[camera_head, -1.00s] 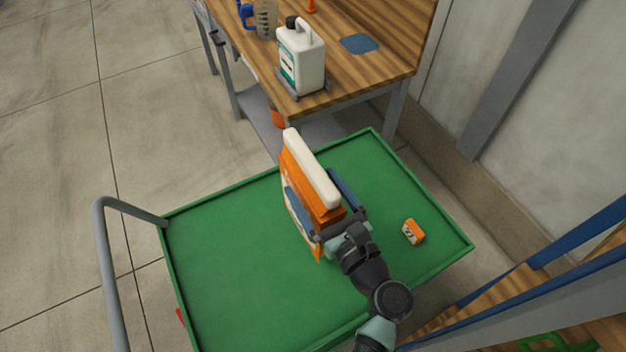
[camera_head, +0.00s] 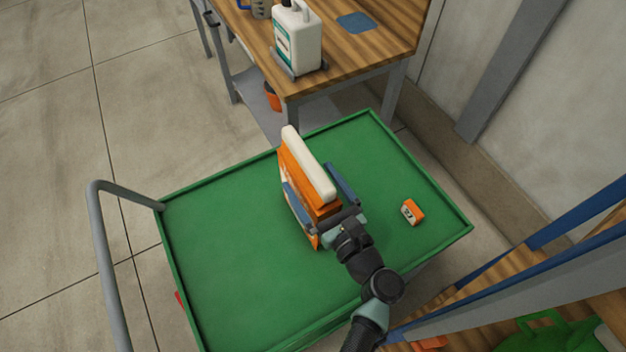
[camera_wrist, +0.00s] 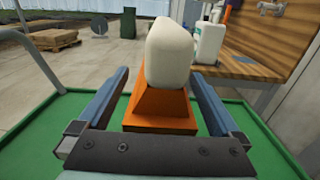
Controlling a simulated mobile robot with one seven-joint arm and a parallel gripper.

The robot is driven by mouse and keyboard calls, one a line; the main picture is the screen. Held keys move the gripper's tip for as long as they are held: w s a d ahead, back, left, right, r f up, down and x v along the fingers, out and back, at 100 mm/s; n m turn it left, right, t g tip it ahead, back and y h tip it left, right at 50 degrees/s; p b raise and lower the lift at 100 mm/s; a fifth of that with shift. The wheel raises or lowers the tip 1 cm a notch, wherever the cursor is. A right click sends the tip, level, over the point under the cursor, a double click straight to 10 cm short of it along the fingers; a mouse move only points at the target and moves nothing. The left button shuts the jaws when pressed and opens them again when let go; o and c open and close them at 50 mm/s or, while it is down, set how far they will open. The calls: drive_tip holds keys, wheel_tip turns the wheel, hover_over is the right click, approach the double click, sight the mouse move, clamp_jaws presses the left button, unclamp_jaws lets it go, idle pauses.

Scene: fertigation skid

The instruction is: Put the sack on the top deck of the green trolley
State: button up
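The sack (camera_head: 296,184) is orange with a thick white top edge. It stands upright over the middle of the green trolley's top deck (camera_head: 225,235). My gripper (camera_head: 322,188) reaches in from the lower right, with one blue finger on each side of the sack. I cannot tell whether the sack's base touches the deck.
A small orange and white box (camera_head: 412,212) lies on the deck, right of the sack. The deck's left part is clear. The trolley's grey handle (camera_head: 97,240) is at left. A wooden bench (camera_head: 350,55) with a white jug (camera_head: 298,40) stands behind. Blue-edged shelving (camera_head: 575,240) is close at right.

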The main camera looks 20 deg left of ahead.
sight(330, 211)
drive_tip(key=shift+r, duration=0.15)
drive_tip(key=b+v, duration=0.1)
drive_tip(key=v, duration=1.1)
drive_tip(key=shift+s, duration=0.1)
